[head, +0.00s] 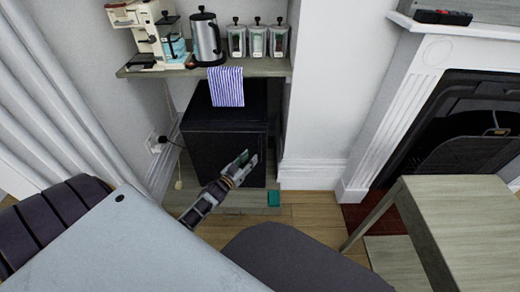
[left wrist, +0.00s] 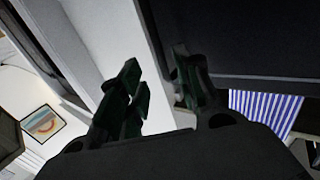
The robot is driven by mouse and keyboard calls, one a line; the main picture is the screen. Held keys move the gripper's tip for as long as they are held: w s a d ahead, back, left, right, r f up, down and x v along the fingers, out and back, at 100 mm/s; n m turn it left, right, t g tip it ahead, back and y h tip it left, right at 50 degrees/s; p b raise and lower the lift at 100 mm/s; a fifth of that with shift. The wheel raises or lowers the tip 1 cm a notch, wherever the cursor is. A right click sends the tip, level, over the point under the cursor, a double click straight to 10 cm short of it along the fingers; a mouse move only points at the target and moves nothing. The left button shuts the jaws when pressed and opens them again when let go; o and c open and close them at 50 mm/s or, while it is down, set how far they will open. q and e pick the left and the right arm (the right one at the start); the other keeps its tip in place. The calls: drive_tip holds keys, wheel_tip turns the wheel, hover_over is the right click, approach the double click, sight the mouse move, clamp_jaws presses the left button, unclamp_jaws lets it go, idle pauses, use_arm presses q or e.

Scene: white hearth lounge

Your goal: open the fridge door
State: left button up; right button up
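The black fridge (head: 218,150) stands on the floor in a nook under a shelf. Its door looks shut in the head view, and I make out no handle. My left gripper (head: 245,161) is in front of the fridge, by the right side of its front. In the left wrist view the two fingers of the left gripper (left wrist: 158,82) are apart with nothing held between them. The fridge's dark panel (left wrist: 255,40) fills the upper right there, close to the right finger. I cannot tell whether that finger touches it. My right gripper is not in view.
The shelf (head: 262,67) above holds a coffee machine (head: 150,35), a kettle (head: 207,40) and jars (head: 257,40). A striped towel (head: 227,87) hangs from it. A white wall (head: 312,100) borders the fridge's right; a table (head: 455,215) stands further right.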

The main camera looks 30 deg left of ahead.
use_arm(q)
drive_tip(key=w+b, duration=0.1)
drive_tip(key=w, duration=0.3)
drive_tip(key=w+b, duration=0.1)
drive_tip(key=w, duration=0.4)
drive_tip(key=shift+d, duration=0.2)
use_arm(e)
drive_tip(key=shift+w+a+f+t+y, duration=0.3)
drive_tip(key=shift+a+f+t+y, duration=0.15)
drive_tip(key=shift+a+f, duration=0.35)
use_arm(q)
drive_tip(key=c, duration=0.6)
clamp_jaws()
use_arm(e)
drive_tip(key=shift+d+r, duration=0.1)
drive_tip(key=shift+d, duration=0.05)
